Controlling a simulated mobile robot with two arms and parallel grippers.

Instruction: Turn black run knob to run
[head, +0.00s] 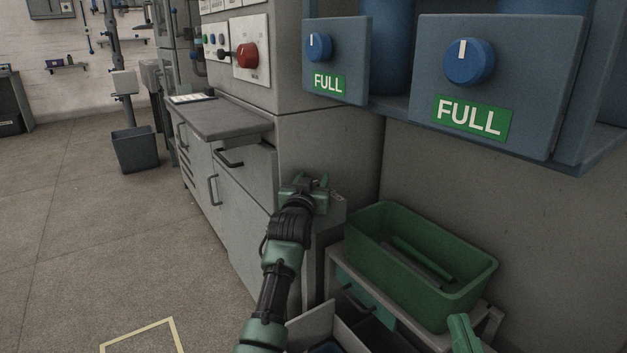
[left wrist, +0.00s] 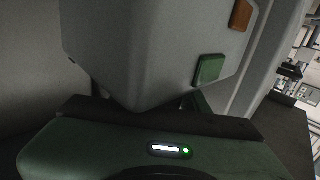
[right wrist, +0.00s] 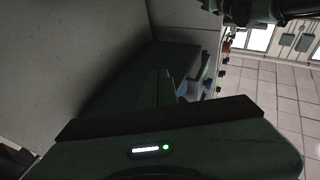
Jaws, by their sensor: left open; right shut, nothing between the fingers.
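The black knob (head: 224,54) is a small dark lever on the pale control panel at the upper left of the head view, left of a red knob (head: 247,56). Its marking is too small to read. My left gripper (head: 312,181) is open and empty, low in front of the grey cabinet side, well below and right of the black knob and apart from it. My right gripper (right wrist: 164,88) is shut and empty in the right wrist view. The black knob cannot be made out in either wrist view.
Two blue knobs (head: 469,61) (head: 319,46) with green FULL labels are on blue boxes at the upper right. A green bin (head: 471,291) with green bars stands at the lower right. A grey shelf (head: 222,119) juts out below the control panel.

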